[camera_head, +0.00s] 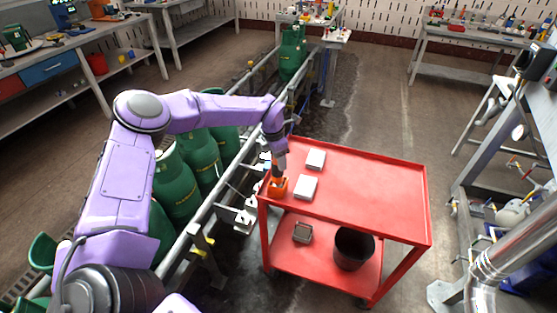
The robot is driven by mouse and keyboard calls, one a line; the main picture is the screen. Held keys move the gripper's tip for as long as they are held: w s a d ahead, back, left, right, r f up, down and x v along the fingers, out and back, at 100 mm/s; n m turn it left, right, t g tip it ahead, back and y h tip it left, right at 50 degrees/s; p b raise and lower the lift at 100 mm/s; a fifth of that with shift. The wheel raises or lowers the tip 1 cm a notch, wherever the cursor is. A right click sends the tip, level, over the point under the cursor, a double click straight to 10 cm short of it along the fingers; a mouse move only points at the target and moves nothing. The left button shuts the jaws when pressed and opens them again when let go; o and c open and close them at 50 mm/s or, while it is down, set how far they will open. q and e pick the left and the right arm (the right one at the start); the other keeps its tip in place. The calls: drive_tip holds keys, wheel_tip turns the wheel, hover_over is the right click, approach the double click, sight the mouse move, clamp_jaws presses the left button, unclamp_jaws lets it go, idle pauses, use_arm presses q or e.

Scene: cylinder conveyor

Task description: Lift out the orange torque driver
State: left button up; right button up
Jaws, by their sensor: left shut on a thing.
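My left gripper (279,175) points down at the left end of the red cart's (375,190) top shelf. It is shut on an orange object (277,187), which appears to be the orange torque driver. The orange object is at or just above the shelf's left edge; I cannot tell whether it touches the shelf. The gripper hides part of it, and its fine shape is too small to make out. My right gripper does not show.
Two white boxes, a far one (316,159) and a near one (306,187), lie right of the gripper. A black bucket (353,248) and a small grey box (302,233) are on the lower shelf. Green cylinders (199,158) line the conveyor at left. The cart top's right side is clear.

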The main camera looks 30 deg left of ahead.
use_arm(q)
drive_tip(key=shift+r+p, duration=1.75)
drive_tip(key=shift+r, duration=1.35)
